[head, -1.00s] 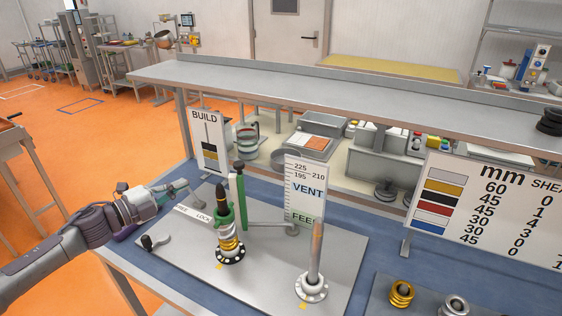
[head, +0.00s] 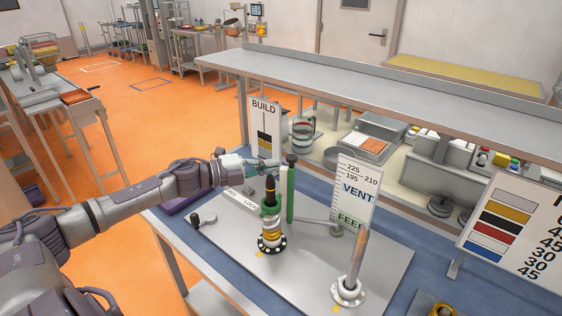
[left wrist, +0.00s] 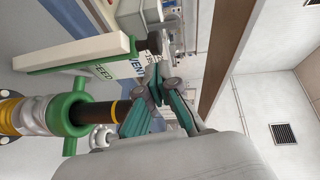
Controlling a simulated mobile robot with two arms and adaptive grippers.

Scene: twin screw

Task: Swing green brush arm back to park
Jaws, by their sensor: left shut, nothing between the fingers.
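The green brush arm shows as an upright green bar (head: 291,192) with a dark cap, beside a green collar (head: 270,207) around the dark-tipped screw shaft (head: 270,186). In the left wrist view the bar (left wrist: 82,54) has a pale strip along one side, and the green collar (left wrist: 70,122) is around the dark shaft (left wrist: 96,114). My left gripper (head: 272,164) is shut and empty, just left of the bar's top and above the shaft. Its teal fingers (left wrist: 152,95) also show in the left wrist view. Whether they touch the bar cannot be told. My right gripper is out of view.
A second bare post (head: 354,266) stands at the right of the grey plate (head: 303,258). The BUILD sign (head: 264,124) and VENT/FEED sign (head: 355,195) stand behind. A shelf (head: 380,90) crosses above the bench. A black-knobbed lever (head: 203,219) lies at the plate's left.

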